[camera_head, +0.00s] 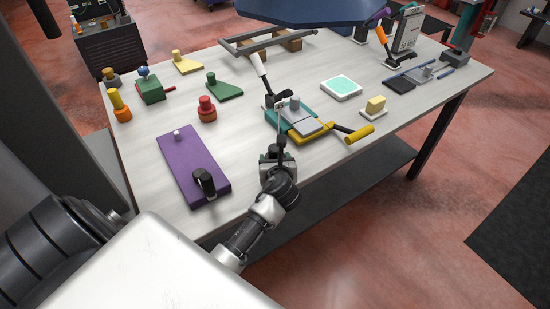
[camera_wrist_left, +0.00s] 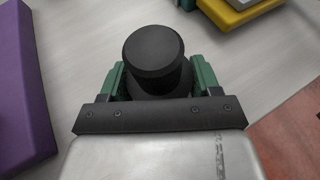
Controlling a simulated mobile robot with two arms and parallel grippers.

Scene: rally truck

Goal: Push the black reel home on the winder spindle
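My left gripper (camera_head: 275,153) is above the front part of the table, between a purple board and a teal-and-yellow fixture. In the left wrist view its green fingers (camera_wrist_left: 160,80) close on the sides of a black round piece (camera_wrist_left: 153,55), which looks like the reel. In the head view that piece is hard to make out. The purple board (camera_head: 185,160) carries a pale peg (camera_head: 177,134) and a black cylinder (camera_head: 204,182). The fixture (camera_head: 285,122) has a grey post (camera_head: 295,103). I cannot tell which is the winder spindle. My right gripper is not in view.
A white-handled lever (camera_head: 260,65) and a yellow handle (camera_head: 359,134) stick out from the fixture. A red knob piece (camera_head: 207,110), green blocks and a white tray (camera_head: 342,87) stand farther back. Bare tabletop (camera_head: 235,150) lies between the purple board and the fixture.

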